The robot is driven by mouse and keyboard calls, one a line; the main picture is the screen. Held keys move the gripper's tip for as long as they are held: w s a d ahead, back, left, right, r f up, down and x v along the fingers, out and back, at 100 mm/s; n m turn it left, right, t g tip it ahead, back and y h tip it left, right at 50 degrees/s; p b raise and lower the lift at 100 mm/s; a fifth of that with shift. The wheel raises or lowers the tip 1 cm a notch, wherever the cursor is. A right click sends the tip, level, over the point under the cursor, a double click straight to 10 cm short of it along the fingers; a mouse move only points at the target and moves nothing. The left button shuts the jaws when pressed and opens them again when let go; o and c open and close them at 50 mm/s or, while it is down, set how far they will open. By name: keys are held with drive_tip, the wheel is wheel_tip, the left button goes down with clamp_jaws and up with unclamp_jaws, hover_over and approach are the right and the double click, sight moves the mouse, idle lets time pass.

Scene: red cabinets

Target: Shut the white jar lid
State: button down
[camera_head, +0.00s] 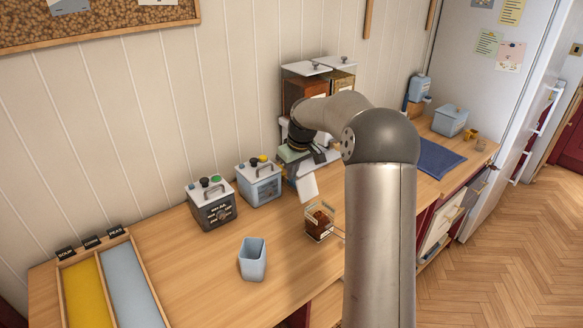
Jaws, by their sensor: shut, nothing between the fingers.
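A small clear jar (319,224) with reddish-brown contents stands on the wooden counter, right of the blue-grey cup. A white flat panel (309,189), which looks like the jar's lid, stands raised and tilted at the jar's back left, leaving the top uncovered. Whether it joins the jar by a hinge is too small to tell. My gripper (321,157) is above and behind the lid, near the tall canisters. It is shut and holds nothing. My arm comes in from the right foreground and hides part of the counter; contact between fingers and lid cannot be made out.
A dark box (212,208) and a blue-grey box (259,184) with knobs stand left of my gripper. A cup (253,260) stands in front. Tall canisters (305,88) rise behind. Bare counter lies between the cup and the yellow-and-grey tray (131,236).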

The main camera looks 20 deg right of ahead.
sight(300, 185)
drive_tip(key=x, duration=0.1)
drive_tip(key=b+x, duration=0.1)
drive_tip(key=shift+s+f, duration=0.2)
drive_tip(key=shift+f, duration=0.15)
drive_tip(key=shift+s+d, duration=0.15)
drive_tip(key=shift+s, duration=0.25)
drive_tip(key=shift+s+d+r+b, duration=0.15)
drive_tip(key=shift+s+d+b, duration=0.2)
drive_tip(key=shift+s, duration=0.4)
drive_tip(key=shift+s+d+r+b, duration=0.15)
drive_tip(key=shift+s+b, duration=0.3)
drive_tip(key=shift+s, duration=0.25)
drive_tip(key=shift+s+d+f+b, duration=0.15)
drive_tip(key=shift+s+b, duration=0.15)
drive_tip(key=shift+s, duration=0.25)
drive_tip(key=shift+s+d+f+b, duration=0.15)
drive_tip(key=shift+s+b, duration=0.15)
drive_tip(key=shift+s, duration=0.25)
drive_tip(key=shift+s+d+f+b, duration=0.1)
drive_tip(key=shift+s+d+b, duration=0.05)
drive_tip(key=shift+s+b, duration=0.2)
drive_tip(key=shift+s+d+f+b, duration=0.1)
drive_tip(key=shift+s+f+b, duration=0.1)
drive_tip(key=shift+s, duration=0.2)
drive_tip(key=shift+r, duration=0.25)
